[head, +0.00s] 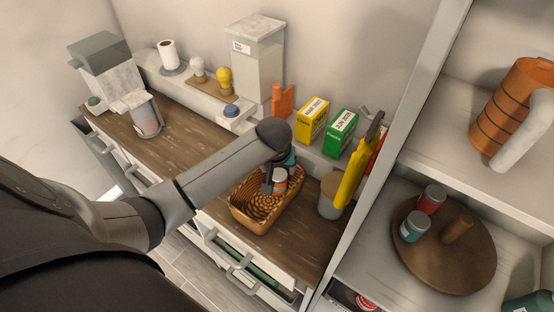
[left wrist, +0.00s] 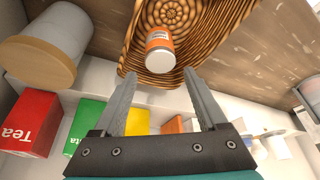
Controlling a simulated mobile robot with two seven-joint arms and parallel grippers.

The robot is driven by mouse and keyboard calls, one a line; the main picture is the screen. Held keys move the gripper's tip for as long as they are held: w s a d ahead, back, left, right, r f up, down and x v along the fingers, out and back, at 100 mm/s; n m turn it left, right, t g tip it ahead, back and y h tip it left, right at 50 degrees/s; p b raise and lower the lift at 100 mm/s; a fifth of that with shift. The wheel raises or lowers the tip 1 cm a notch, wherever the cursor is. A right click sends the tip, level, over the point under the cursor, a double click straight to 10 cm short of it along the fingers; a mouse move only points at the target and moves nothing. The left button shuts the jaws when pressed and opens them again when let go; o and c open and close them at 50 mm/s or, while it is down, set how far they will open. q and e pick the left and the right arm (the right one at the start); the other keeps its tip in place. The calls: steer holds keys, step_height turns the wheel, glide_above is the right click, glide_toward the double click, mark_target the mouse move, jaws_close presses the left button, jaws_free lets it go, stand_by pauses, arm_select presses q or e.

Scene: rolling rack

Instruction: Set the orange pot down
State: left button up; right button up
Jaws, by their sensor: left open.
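The orange pot, a small jar with an orange and white label (head: 280,184), is in the wicker basket (head: 240,212) on the wooden counter. In the left wrist view the pot (left wrist: 160,52) shows against the basket's woven inside (left wrist: 205,45). My left gripper (head: 275,178) is over the basket at the pot. In the left wrist view the left gripper (left wrist: 158,78) is open, with its fingers apart and their tips near the pot's close end. I cannot tell whether they touch it. My right gripper is not in view.
A grey canister with a wooden lid (head: 330,195) stands right of the basket. Yellow (head: 312,118) and green (head: 340,132) boxes stand behind. A shelf at right holds a round wooden tray (head: 470,270) and an orange ribbed jug (head: 510,100). Bare counter (head: 190,140) lies left of the basket.

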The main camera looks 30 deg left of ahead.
arm_select(q)
steer(key=shift+v, duration=2)
